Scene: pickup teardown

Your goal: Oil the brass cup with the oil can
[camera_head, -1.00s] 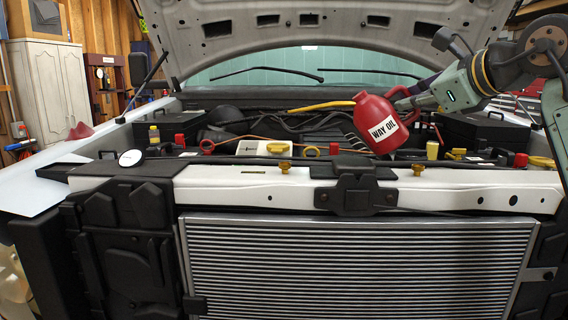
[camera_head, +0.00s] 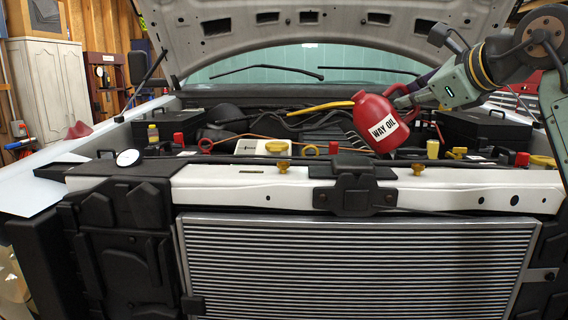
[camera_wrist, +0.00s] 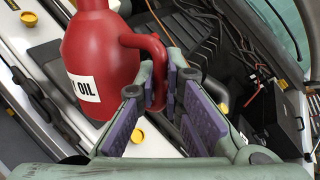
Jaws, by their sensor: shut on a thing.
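The oil can (camera_head: 376,112) is red with a white WAY OIL label and hangs tilted above the engine bay, just behind the white front crossbar. My gripper (camera_head: 402,100) is shut on its handle, which also shows between the purple finger pads of my gripper (camera_wrist: 162,88) in the wrist view. The can body (camera_wrist: 95,45) fills the upper left there. One small brass cup (camera_head: 283,166) stands on the crossbar left of the can, and another (camera_head: 417,169) stands to its lower right. I cannot tell which is meant. The can's spout tip is not clearly visible.
The white crossbar (camera_head: 240,188) runs in front, with a black latch (camera_head: 354,190) at its middle. The raised hood (camera_head: 300,35) hangs above. Yellow and red caps, hoses and black boxes (camera_head: 487,130) crowd the bay.

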